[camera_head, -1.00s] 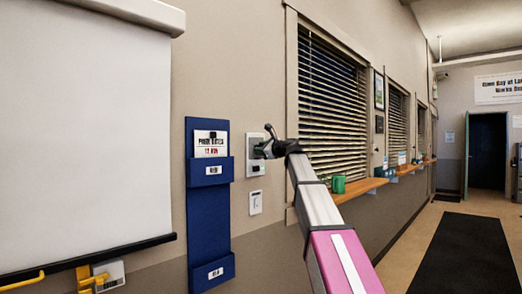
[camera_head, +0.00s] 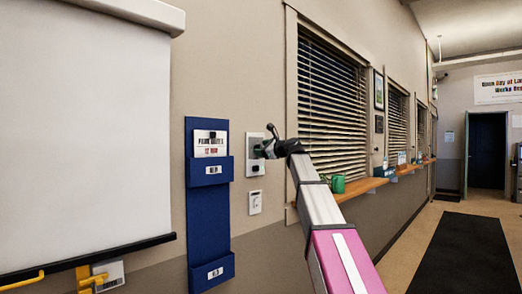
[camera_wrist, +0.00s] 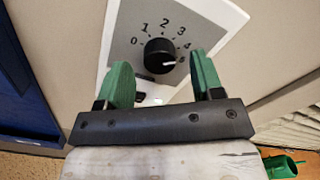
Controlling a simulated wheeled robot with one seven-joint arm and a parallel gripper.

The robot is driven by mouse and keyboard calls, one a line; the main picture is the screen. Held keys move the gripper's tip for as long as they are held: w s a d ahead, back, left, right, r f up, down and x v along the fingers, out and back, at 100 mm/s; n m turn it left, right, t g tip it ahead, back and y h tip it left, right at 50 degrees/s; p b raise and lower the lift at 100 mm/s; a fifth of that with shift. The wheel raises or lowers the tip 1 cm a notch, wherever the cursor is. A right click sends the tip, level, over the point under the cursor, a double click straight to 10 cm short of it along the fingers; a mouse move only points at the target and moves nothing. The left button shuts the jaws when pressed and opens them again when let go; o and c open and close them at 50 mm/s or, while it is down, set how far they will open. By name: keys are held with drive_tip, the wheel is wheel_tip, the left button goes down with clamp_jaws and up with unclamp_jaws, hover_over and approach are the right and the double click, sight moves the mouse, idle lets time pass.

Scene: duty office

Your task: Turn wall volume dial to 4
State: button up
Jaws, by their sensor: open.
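My gripper (camera_wrist: 160,62) is open, with one green finger on each side of the knob in that view. Gaps show between the knob and both fingers; the right finger covers part of the plate near the pointer. In the head view my gripper (camera_head: 264,149) is in front of the plate (camera_head: 251,144) and hides the dial.
A smaller white wall plate (camera_head: 255,202) is below the dial plate. A blue wall rack (camera_head: 209,240) hangs to the left. A window with blinds (camera_head: 328,100) and a wooden sill (camera_head: 362,190) holding a green mug (camera_head: 338,184) are to the right.

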drive_tip(key=v, duration=0.9)
drive_tip(key=shift+s+d, duration=0.2)
drive_tip(key=shift+s, duration=0.05)
drive_tip(key=s+f+n+g+h, duration=0.2)
drive_tip(key=f+n, duration=0.1)
drive_tip(key=f, duration=1.1)
drive_tip(key=s+d+f+n+g+h, duration=0.1)
drive_tip(key=f+n+g+h, duration=0.15)
drive_tip(key=f, duration=1.05)
drive_tip(key=s+f+n+g+h, duration=0.1)
drive_tip(key=s+f+n+h, duration=0.15)
drive_tip(key=f, duration=1.15)
drive_tip(key=s+d+f+n+g+h, duration=0.2)
drive_tip(key=s+f+n, duration=0.4)
drive_tip(key=s+f, duration=0.5)
drive_tip(key=s+d+f+n+g+h, duration=0.3)
drive_tip(key=s+f, duration=0.9)
drive_tip(key=f, duration=0.8)
drive_tip(key=d+n+g, duration=0.1)
drive_tip(key=n+g, duration=0.1)
drive_tip(key=n, duration=0.1)
drive_tip(key=shift+s+d+f+h, duration=0.15)
drive_tip(key=shift+s+f+h, duration=0.1)
drive_tip(key=shift+s+h, duration=0.05)
drive_tip(key=shift+g, duration=0.25)
